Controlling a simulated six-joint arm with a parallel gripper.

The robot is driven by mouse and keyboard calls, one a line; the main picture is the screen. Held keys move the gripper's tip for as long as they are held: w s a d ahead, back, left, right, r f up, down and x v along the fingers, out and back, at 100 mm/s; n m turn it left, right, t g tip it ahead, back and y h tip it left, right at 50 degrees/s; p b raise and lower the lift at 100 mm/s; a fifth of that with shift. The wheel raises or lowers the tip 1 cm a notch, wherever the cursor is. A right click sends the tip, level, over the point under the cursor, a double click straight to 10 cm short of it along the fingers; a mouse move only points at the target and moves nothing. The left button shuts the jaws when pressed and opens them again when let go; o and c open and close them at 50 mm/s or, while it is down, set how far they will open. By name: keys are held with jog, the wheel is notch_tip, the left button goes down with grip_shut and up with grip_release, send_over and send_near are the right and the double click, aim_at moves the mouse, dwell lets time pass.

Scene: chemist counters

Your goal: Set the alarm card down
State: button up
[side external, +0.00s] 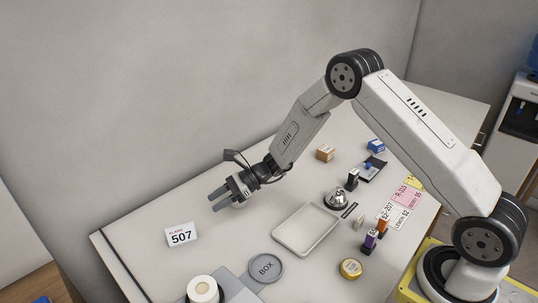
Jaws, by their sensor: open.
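A bell (336,198), stamps and printed cards (396,207) crowd the right. The counter around the alarm card is clear.

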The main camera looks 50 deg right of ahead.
dwell(0.5)
jog(key=s+d+r+n+g+h, duration=0.1)
jog(key=s+d+r+n+h, duration=0.1)
jog(key=s+n, duration=0.5)
jog(key=s+d+r+n+g+h, duration=0.1)
jog(key=s+d+r+n+h, duration=0.1)
jog(key=s+d+n+h, duration=0.3)
jog(key=s+d+r+n+h, duration=0.3)
jog(key=s+n+h, duration=0.2)
jog(key=s+n, duration=0.5)
jog(key=s, duration=0.2)
jog(key=shift+s+d+g+h, duration=0.3)
jog(key=shift+d+g, duration=0.05)
jog(key=shift+g, duration=0.05)
